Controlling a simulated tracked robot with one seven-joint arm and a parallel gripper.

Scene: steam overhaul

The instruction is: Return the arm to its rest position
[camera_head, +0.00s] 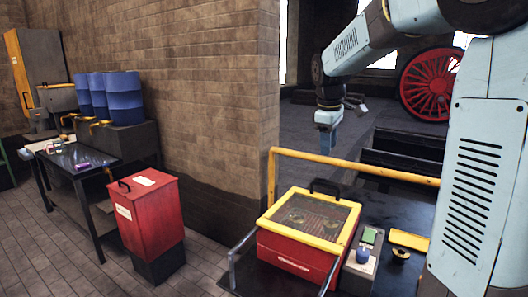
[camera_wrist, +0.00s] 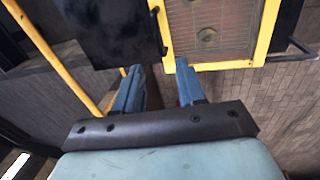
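My gripper (camera_head: 327,145) hangs from my raised arm in the head view, pointing down beside the brick wall's end, beyond the yellow rail. In the wrist view my gripper (camera_wrist: 157,82) shows two blue fingers spread apart with nothing visible between them. The red box with a yellow-framed mesh top (camera_head: 310,222) stands nearer the camera and lower than my gripper. Its yellow-framed top also shows in the wrist view (camera_wrist: 212,32), past the fingertips.
A yellow rail (camera_head: 352,164) runs between my gripper and the red box. A green block (camera_head: 369,236) and a blue knob (camera_head: 362,255) are beside the box. A red bin (camera_head: 150,215), a dark table (camera_head: 78,160) and blue drums (camera_head: 108,97) stand left. A red spoked wheel (camera_head: 430,85) stands behind.

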